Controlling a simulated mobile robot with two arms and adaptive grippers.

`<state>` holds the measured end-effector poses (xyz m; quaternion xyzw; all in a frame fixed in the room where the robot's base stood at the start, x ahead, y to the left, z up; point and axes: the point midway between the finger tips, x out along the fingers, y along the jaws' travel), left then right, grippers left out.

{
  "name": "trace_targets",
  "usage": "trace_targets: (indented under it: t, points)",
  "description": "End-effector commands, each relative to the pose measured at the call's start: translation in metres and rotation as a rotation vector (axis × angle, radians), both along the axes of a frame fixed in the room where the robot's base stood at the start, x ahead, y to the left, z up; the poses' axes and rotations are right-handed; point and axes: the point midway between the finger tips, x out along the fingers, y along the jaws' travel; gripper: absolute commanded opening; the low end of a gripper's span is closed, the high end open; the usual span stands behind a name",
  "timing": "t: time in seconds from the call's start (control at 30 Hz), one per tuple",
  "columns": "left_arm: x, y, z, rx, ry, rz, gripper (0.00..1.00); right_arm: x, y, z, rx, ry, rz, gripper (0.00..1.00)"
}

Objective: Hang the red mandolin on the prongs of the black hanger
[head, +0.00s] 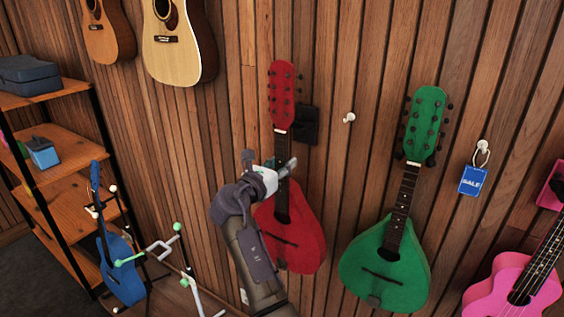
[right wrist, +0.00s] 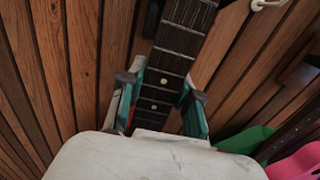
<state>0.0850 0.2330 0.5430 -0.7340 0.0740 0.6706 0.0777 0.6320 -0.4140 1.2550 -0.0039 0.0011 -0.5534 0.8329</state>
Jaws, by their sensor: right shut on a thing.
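The red mandolin (head: 291,232) is upright in front of the wood wall in the head view, its body low and its headstock up. My right gripper (head: 277,172) is shut on its dark neck, below the headstock. In the right wrist view the two fingers (right wrist: 158,105) lie on either side of the fretted neck (right wrist: 178,45). The black hanger (head: 309,122) is on the wall just right of the lower headstock and upper neck. Its prongs are hard to make out, and I cannot tell whether the mandolin touches them. My left gripper is not in view.
A green mandolin (head: 386,262) hangs close on the right, with a white peg (head: 349,118) between. A blue sale tag (head: 473,181) and pink ukulele (head: 512,290) are farther right. Shelves (head: 60,145) and a blue instrument (head: 121,270) on a stand are left.

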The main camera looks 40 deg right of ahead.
Motion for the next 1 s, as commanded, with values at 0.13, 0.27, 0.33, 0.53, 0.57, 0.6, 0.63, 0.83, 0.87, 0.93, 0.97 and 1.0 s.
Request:
trace_targets:
  t: [0.13,0.27,0.33,0.53,0.57,0.6,0.63,0.83,0.87,0.93,0.97,1.0]
  points:
    - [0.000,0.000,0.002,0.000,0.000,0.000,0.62,0.000,0.000,0.004,-0.006,-0.007,0.001,0.00]
    - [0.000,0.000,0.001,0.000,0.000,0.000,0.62,0.000,0.000,0.004,-0.006,-0.007,0.001,0.00]
    - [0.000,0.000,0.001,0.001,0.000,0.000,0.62,0.000,0.000,0.004,-0.006,-0.007,0.001,0.00]
    - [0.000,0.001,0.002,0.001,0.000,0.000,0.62,0.001,-0.002,0.004,-0.006,-0.007,0.000,0.00]
    - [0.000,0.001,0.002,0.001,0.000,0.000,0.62,0.001,-0.003,0.004,-0.006,-0.007,0.000,0.00]
    - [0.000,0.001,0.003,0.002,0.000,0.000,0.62,0.002,-0.004,0.005,-0.006,-0.007,0.000,0.00]
    - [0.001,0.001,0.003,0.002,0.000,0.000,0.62,0.002,-0.005,0.005,-0.006,-0.007,0.000,0.00]
    - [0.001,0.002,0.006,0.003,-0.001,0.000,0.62,0.006,-0.014,0.005,-0.007,-0.006,0.001,0.00]
    - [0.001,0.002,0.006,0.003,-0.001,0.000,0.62,0.007,-0.015,0.005,-0.007,-0.007,0.001,0.00]
    - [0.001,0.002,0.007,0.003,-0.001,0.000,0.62,0.008,-0.017,0.005,-0.007,-0.007,0.001,0.00]
    - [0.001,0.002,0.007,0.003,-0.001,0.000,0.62,0.008,-0.019,0.005,-0.007,-0.007,0.001,0.00]
    - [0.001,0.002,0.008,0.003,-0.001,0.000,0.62,0.009,-0.020,0.005,-0.006,-0.007,0.001,0.00]
